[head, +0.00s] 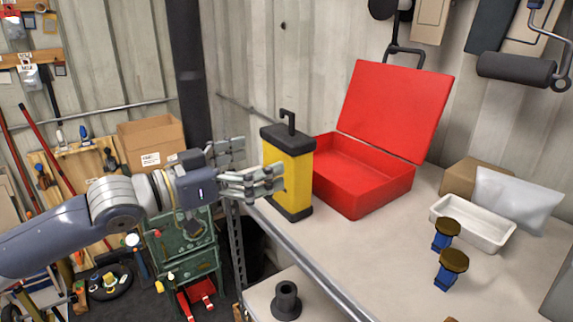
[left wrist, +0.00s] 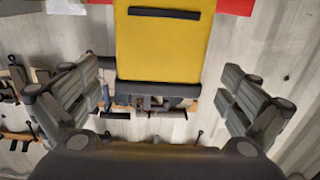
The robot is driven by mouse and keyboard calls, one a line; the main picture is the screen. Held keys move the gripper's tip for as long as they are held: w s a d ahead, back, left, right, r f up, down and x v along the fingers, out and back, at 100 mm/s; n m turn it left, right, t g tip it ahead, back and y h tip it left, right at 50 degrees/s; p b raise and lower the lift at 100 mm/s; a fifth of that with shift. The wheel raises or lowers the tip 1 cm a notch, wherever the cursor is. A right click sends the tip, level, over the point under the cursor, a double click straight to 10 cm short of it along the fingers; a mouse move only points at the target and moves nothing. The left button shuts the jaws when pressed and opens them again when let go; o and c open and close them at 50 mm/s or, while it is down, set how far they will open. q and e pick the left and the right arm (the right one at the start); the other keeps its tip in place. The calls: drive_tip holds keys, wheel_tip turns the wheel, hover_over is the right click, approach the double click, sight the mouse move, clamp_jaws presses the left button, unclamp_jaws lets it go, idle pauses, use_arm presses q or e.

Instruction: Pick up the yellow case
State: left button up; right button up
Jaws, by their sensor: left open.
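The yellow case (head: 291,175) has black ends and a black top handle and stands upright at the left edge of the workbench. My left gripper (head: 256,165) is open, just left of the case, with its fingers pointing at it. In the left wrist view the yellow case (left wrist: 160,45) lies ahead at the top middle, between the lines of the two spread fingers. I see no finger closed on it; in the head view a fingertip overlaps its left side, and I cannot tell whether they touch. My right gripper does not show.
An open red toolbox (head: 355,203) stands right behind the case. A black cylinder (head: 286,300) stands on a lower surface in front.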

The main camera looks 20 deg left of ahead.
sight(274, 157)
use_arm(q)
drive_tip(key=shift+w+d, duration=0.25)
drive_tip(key=shift+d, duration=0.05)
drive_tip(key=shift+w+d+r+p, duration=0.15)
drive_tip(key=shift+w+d+p, duration=0.35)
drive_tip(key=shift+p, duration=0.2)
drive_tip(key=p+x, duration=0.1)
drive_tip(key=x, duration=0.2)
drive_tip(key=shift+w+a, duration=0.1)
drive_tip(key=shift+w, duration=0.05)
drive_tip(key=shift+w+d+f+p, duration=0.25)
drive_tip(key=shift+w+f+p, duration=0.05)
drive_tip(key=shift+p, duration=0.05)
drive_tip(key=c, duration=1.1)
